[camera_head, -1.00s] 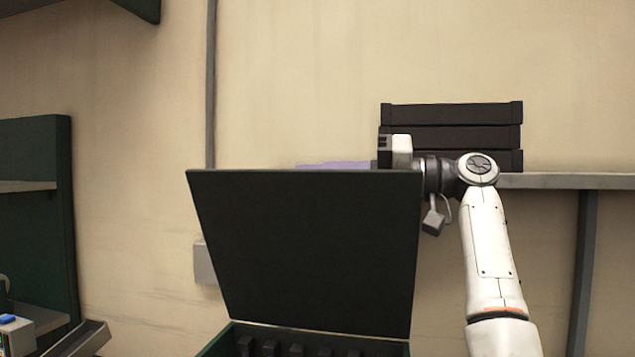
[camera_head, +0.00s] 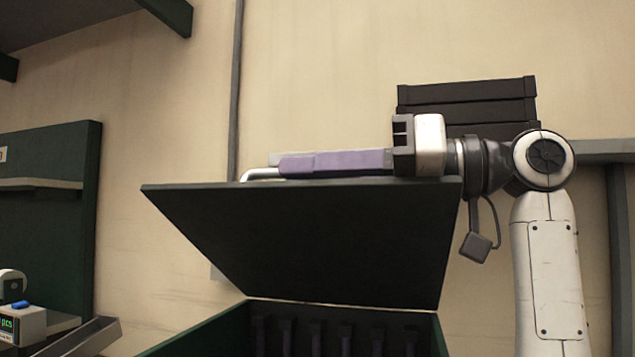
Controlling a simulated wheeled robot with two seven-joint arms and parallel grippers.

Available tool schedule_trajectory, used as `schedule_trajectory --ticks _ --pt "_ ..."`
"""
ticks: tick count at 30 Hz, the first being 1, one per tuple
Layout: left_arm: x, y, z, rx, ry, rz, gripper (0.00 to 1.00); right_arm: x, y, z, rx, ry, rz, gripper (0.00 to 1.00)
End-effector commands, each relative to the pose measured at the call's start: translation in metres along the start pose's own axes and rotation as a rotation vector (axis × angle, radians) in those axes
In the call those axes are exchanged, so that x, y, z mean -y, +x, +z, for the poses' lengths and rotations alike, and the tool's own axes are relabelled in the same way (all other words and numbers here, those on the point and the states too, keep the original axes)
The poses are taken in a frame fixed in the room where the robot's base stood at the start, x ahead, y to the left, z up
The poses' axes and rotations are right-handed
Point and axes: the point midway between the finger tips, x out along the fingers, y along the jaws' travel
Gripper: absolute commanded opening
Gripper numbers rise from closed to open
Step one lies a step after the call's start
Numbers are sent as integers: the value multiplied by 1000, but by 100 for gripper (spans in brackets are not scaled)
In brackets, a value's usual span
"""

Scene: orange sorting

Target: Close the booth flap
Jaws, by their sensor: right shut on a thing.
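The dark green flap (camera_head: 310,240) stands raised above an open dark green box, the booth (camera_head: 203,333), and leans toward me from its rear hinge edge. My right gripper (camera_head: 403,146) is behind the flap's upper right edge, right at its top. It is shut on what looks like a purple bar (camera_head: 335,162) with a pale bent metal end, lying along behind the top edge. The flap hides the bar's lower side and any contact. My left gripper is out of view.
Dark slotted pieces (camera_head: 315,334) stand inside the box. Black stacked crates (camera_head: 467,104) sit on a wall shelf (camera_head: 598,148) behind my right arm. At left are a green shelf unit (camera_head: 50,215), a small device with a display (camera_head: 22,325) and a grey tray (camera_head: 80,338).

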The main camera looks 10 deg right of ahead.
Motion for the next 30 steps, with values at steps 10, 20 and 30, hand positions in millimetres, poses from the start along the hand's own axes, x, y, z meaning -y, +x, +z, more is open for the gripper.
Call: schedule_trajectory --ticks 10,20,30 --pt "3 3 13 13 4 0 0 3 0 12 0 -45 1 0" --pt "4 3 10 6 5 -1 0 3 0 12 0 -44 1 24" --pt "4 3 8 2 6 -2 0 4 -1 12 -1 -43 1 29"
